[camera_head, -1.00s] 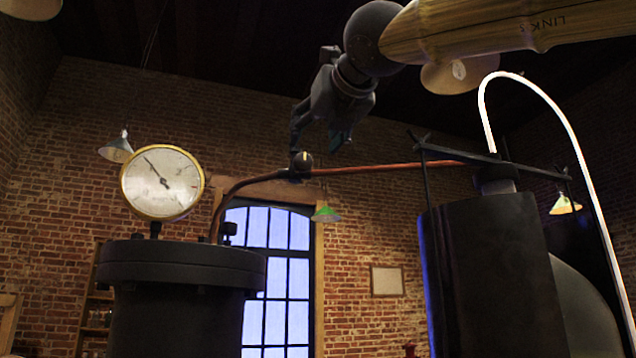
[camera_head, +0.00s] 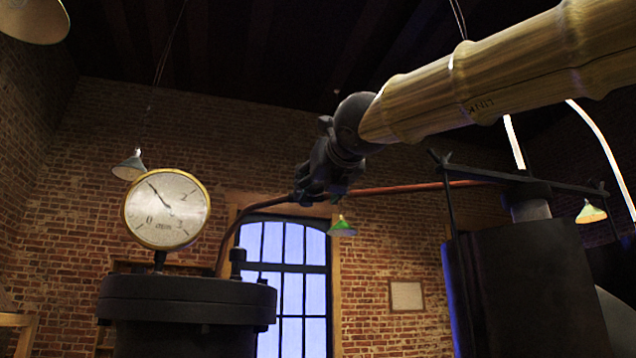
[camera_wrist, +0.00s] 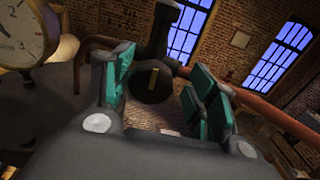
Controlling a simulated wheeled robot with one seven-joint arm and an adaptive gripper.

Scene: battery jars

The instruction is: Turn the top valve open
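The top valve is a round black knob (camera_wrist: 151,84) with a yellow mark, seen between my fingers in the wrist view. The mark runs nearly upright in that view. My gripper (camera_wrist: 165,90) is open, with one teal-padded finger on each side of the knob. Gaps show between the pads and the knob, more on the right. In the head view my gripper (camera_head: 316,190) covers the valve on the copper pipe (camera_head: 400,188), so the knob is hidden there.
A round pressure gauge (camera_head: 167,209) stands on a dark lidded vessel (camera_head: 187,300) at left. A dark cylinder (camera_head: 530,280) with a bar frame (camera_head: 450,205) stands at right under my arm. A green lamp (camera_head: 342,228) hangs near the window (camera_head: 285,270).

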